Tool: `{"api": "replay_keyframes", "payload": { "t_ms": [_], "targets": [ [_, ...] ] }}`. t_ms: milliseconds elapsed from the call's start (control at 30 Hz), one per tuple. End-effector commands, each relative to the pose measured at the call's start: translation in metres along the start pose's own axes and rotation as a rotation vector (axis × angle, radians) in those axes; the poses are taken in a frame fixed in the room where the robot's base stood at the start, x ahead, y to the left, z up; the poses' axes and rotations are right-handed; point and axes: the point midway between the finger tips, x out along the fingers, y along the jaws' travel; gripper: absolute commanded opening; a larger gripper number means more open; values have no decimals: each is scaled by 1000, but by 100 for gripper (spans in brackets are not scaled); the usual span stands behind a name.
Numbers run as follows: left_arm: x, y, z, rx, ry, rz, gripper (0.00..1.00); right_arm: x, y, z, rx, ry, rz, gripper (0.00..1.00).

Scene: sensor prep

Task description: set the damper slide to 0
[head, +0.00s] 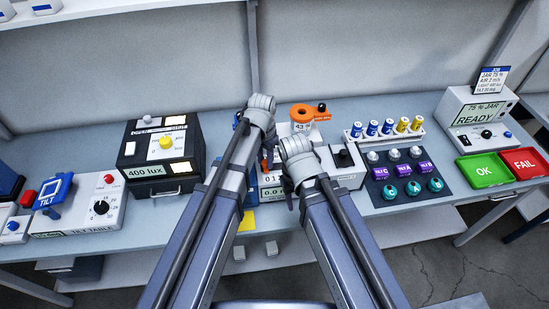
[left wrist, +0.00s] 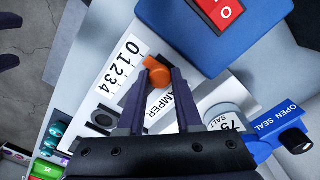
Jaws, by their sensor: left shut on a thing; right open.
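The damper slide's orange knob (left wrist: 158,98) shows in the left wrist view, beside a white scale strip (left wrist: 118,69) numbered 0 to 4. My left gripper (left wrist: 161,76) is shut on this knob, one dark finger on each side. The knob's near end lies close to the low-number end of the strip; its exact reading cannot be told. A "DAMPER" label (left wrist: 185,108) is partly hidden by a finger. In the head view my left gripper (head: 267,150) is mostly hidden by its own wrist. My right gripper (head: 291,188) is open, beside the same unit, its fingers partly covered.
A blue block with a red display (left wrist: 222,12) stands close to the knob, and a jar with a blue "OPEN SEAL" part (left wrist: 275,128) is on the other side. A black lux box (head: 160,155) stands left; a vial rack (head: 385,132) and button panel (head: 405,180) stand right.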

Motion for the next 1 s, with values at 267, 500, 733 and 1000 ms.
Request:
{"api": "replay_keyframes", "payload": {
  "t_ms": [267, 500, 733, 1000],
  "targets": [
    [0, -4, 4, -2, -9, -8, 37, 0, 0, 0, 0, 0, 0, 50],
    [0, -3, 3, -2, -7, -6, 64, 0, 0, 0, 0, 0, 0, 50],
    [0, -3, 2, -1, -6, -6, 64, 0, 0, 0, 0, 0, 0, 50],
    [-12, -2, 2, -1, -6, -5, 64, -12, 1, 1, 2, 0, 0, 50]
  ]
}}
